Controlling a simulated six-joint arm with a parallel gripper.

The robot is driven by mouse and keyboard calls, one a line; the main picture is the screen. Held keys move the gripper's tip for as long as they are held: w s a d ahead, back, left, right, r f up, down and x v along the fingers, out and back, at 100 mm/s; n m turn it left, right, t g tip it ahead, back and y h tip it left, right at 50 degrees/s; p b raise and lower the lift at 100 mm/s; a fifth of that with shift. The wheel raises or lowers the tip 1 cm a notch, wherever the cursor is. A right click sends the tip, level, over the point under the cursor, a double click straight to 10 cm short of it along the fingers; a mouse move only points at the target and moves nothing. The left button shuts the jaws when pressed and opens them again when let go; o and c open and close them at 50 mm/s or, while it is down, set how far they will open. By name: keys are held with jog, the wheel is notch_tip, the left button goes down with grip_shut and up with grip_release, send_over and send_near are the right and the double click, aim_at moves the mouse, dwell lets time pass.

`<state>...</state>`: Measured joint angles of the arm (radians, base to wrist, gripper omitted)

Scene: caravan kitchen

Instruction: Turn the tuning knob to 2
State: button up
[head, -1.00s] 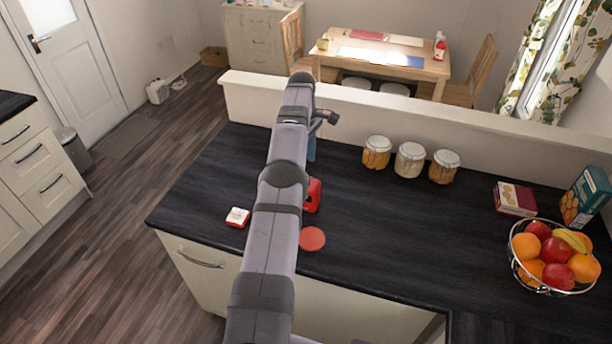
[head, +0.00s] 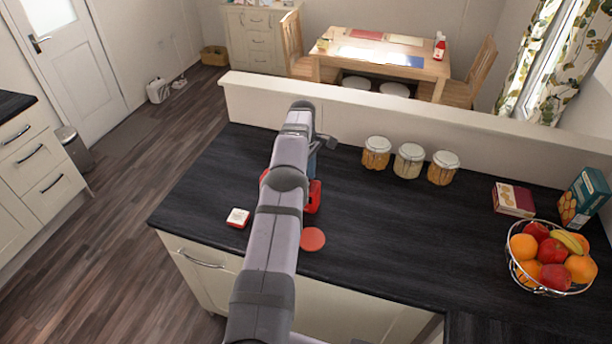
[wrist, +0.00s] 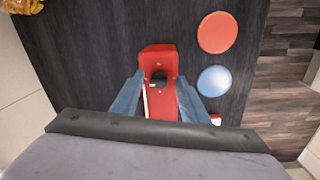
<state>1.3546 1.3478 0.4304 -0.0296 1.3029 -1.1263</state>
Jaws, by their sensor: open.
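A red device (wrist: 158,58) lies on the dark worktop, with a black knob (wrist: 158,78) on its face. A small pale mark shows beside the knob; no numbers are readable, so I cannot tell its setting. My gripper (wrist: 160,77) is open, its blue fingers on either side of the device, with the knob between their tips. I cannot tell whether the fingers touch anything. In the head view the red device (head: 315,197) is mostly hidden behind my arm, and the knob is hidden.
A red disc (wrist: 217,32) and a pale blue disc (wrist: 214,81) lie beside the device. A small white-and-red block (head: 238,217) sits near the front edge. Jars (head: 409,160) stand along the back wall; a fruit bowl (head: 550,258) is at right. The middle worktop is clear.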

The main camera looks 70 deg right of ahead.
grip_shut()
jog(key=shift+m+b, duration=0.3)
jog(key=shift+m, duration=1.2)
